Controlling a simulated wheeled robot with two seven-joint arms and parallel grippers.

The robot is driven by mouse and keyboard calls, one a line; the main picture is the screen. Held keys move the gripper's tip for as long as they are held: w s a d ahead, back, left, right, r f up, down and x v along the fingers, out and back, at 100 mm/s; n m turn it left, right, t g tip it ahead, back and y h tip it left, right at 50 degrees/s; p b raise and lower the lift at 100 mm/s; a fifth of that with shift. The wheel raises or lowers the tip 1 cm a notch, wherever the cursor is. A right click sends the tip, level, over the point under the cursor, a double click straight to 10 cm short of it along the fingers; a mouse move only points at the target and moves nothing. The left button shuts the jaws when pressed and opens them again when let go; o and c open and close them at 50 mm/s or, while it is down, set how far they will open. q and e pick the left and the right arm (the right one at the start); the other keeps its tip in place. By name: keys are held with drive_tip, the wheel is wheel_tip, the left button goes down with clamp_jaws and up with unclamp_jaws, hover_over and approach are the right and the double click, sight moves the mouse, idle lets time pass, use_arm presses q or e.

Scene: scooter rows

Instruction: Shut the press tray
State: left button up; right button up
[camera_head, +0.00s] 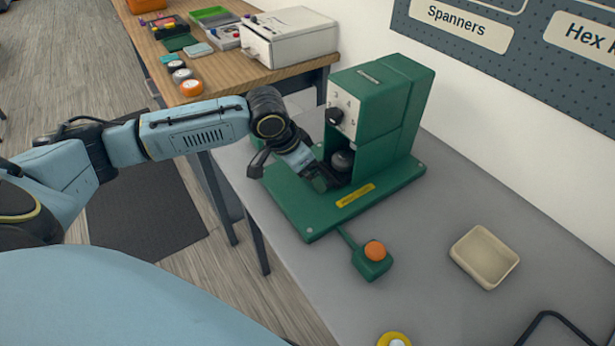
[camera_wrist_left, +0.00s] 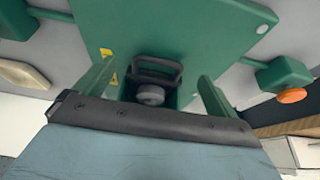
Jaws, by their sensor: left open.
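The green press (camera_head: 385,105) stands on its wide green base plate on the grey bench. Its front opening holds a dark rounded ram (camera_head: 342,161); the ram also shows in the left wrist view (camera_wrist_left: 150,95). A black loop handle (camera_wrist_left: 156,66) shows in front of the opening, between my fingers in that view. The tray body is mostly hidden, and I cannot tell how far out it stands. My left gripper (camera_head: 325,180) is at the opening, low over the base. Its fingers (camera_wrist_left: 155,84) are apart, one on each side of the handle; contact is unclear. My right gripper is out of view.
An orange button on a green box (camera_head: 371,261) sits in front of the base. A beige dish (camera_head: 484,257) lies to the right. A wooden table (camera_head: 225,82) with a white box (camera_head: 290,36) stands behind. The bench between dish and press is clear.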

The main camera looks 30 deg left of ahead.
use_arm(q)
drive_tip(key=shift+x, duration=1.4)
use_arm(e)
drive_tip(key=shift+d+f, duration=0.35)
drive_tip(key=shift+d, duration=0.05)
use_arm(q)
drive_tip(key=shift+c, duration=0.4)
